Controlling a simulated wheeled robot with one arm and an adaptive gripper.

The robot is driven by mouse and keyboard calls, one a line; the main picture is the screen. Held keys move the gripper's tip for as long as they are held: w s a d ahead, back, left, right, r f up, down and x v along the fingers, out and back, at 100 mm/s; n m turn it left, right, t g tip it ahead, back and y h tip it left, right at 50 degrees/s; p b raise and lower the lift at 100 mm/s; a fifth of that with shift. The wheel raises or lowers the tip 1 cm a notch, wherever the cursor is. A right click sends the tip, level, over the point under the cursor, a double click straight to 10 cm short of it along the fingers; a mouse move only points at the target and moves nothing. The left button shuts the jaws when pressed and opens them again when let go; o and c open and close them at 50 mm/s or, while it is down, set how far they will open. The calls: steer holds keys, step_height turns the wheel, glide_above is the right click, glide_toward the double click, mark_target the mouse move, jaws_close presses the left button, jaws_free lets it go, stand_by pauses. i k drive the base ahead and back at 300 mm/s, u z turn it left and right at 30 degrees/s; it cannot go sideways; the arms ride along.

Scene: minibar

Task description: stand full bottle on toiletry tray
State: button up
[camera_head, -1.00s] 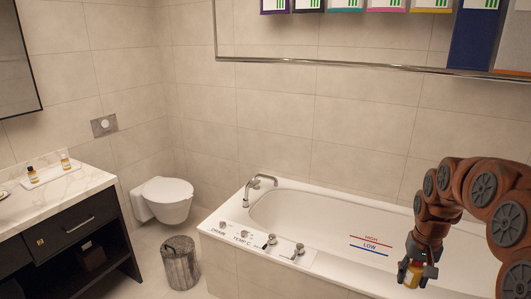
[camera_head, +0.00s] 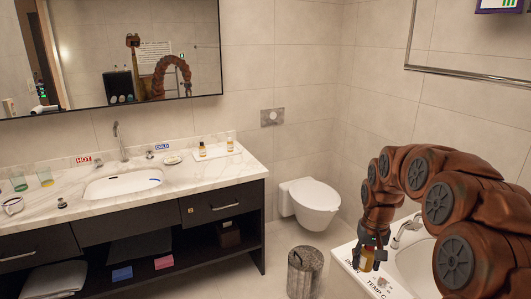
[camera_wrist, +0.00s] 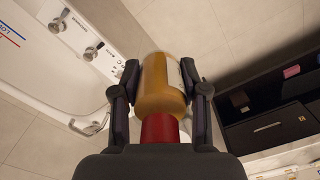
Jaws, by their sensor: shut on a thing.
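My gripper (camera_head: 372,246) is shut on an amber bottle (camera_wrist: 160,88) with a red cap. In the wrist view the bottle lies between the two fingers, its cap end toward the palm. In the head view the bottle (camera_head: 366,258) shows small and partly hidden between the fingers, above the tub's near end. The white toiletry tray (camera_head: 213,154) lies on the right end of the marble counter, far to the left of my gripper. Two small amber bottles stand on it, one at its left end (camera_head: 202,149) and one toward its right (camera_head: 230,144).
The marble counter (camera_head: 120,190) holds a sink (camera_head: 122,184), a soap dish (camera_head: 173,160), glasses and a mug. A toilet (camera_head: 310,203) and a metal bin (camera_head: 304,270) stand between the counter and the bathtub (camera_head: 425,265). Floor shows between the counter and bin.

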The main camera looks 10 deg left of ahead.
mark_target(217, 153)
steer(key=u, duration=0.45)
steer(key=i, duration=1.55)
steer(key=u, duration=0.6)
steer(key=i, duration=1.4)
steer(key=u, duration=0.4)
steer(key=i, duration=0.8)
steer(key=u, duration=0.15)
